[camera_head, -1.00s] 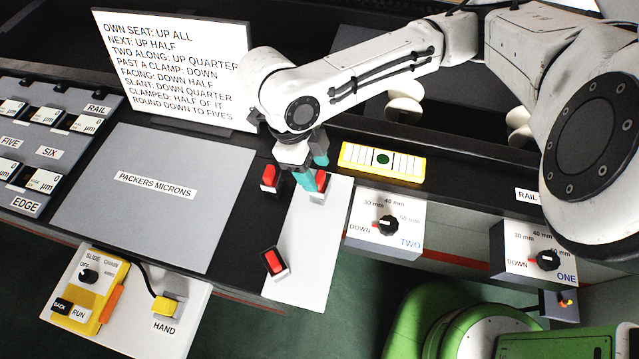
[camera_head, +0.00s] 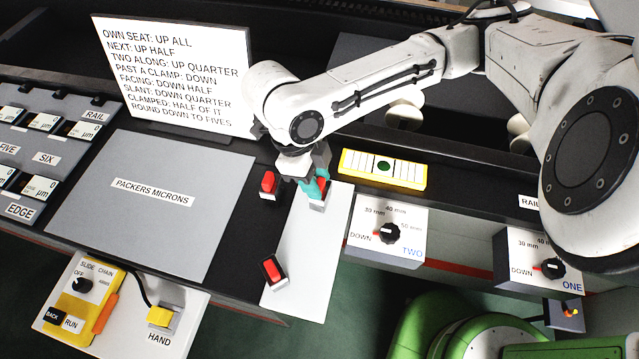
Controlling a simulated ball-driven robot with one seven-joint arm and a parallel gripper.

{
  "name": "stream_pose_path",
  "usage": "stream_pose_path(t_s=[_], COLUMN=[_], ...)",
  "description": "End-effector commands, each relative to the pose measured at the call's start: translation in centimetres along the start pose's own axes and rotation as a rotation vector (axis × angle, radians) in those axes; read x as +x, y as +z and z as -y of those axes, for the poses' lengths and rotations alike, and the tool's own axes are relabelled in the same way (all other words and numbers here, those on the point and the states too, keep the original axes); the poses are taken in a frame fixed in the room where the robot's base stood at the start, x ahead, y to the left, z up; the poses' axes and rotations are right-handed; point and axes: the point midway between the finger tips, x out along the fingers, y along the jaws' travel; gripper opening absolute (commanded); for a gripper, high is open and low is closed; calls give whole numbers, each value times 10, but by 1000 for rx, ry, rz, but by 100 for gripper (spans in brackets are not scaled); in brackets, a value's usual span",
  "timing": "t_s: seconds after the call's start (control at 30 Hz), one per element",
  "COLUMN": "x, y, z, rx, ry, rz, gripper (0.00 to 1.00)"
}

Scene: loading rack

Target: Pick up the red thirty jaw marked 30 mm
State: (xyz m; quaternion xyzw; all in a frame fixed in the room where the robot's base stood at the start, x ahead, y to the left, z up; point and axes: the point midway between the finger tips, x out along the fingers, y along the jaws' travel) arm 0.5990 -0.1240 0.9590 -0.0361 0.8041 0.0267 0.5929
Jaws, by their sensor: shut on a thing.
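Several small red jaws with pale bases show in the head view. One red jaw (camera_head: 319,187) stands at the back of the white plate, and my gripper (camera_head: 315,186) is at it with teal fingertips shut on it. The fingers hide part of this jaw. A second red jaw (camera_head: 268,184) stands to the left on the dark bench. A third red jaw (camera_head: 273,269) lies near the front left of the white plate (camera_head: 305,255). No size marking is readable on any jaw.
A yellow level (camera_head: 383,168) lies right of my gripper. Dial boxes TWO (camera_head: 388,232) and ONE (camera_head: 545,262) stand further right. A grey PACKERS MICRONS panel (camera_head: 150,230) and an upright text board (camera_head: 170,75) are left. A yellow control box (camera_head: 80,297) sits front left.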

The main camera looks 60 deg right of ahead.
Motion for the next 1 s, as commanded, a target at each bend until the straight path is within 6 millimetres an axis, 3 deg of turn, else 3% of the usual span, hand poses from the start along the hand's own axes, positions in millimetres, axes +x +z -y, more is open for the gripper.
stream_pose_path(t_s=[0.6, 0.73, 1.0], x=[0, -3, -42], y=[0, -1, -13], z=[0, 0, 0], rx=[0, 0, 0], ry=[0, -1, -1], rz=[0, 1, 1], gripper=[1, 0, 0])
